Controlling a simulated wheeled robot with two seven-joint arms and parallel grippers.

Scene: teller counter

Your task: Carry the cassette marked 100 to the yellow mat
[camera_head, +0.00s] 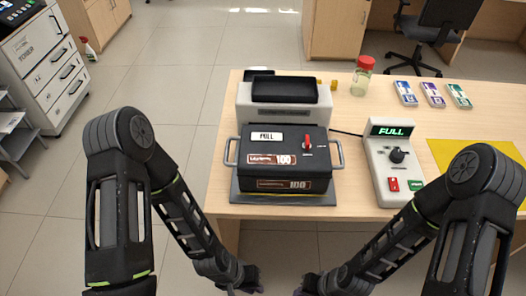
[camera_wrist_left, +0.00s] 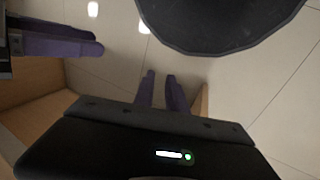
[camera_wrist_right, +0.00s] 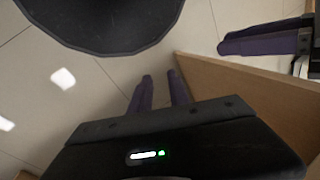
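The cassette marked 100 (camera_head: 270,182) is a black box with red-brown labels, a FULL window, a red lever on top and a metal handle at each side. It sits on a dark base plate (camera_head: 240,196) against a grey machine. The yellow mat (camera_head: 448,150) lies at the right of the desk, partly hidden behind my right arm. My left gripper (camera_head: 250,288) and right gripper (camera_head: 303,291) are low, in front of the desk, away from the cassette. In the wrist views the purple fingers of the left (camera_wrist_left: 161,78) and right (camera_wrist_right: 160,80) stand apart with nothing between.
A control box (camera_head: 378,172) with a FULL display, a knob and red and green buttons stands between cassette and mat. The grey machine (camera_head: 284,108) is behind the cassette. A red-capped jar (camera_head: 361,80) and banknote bundles (camera_head: 432,95) lie farther back on the desk (camera_head: 345,115).

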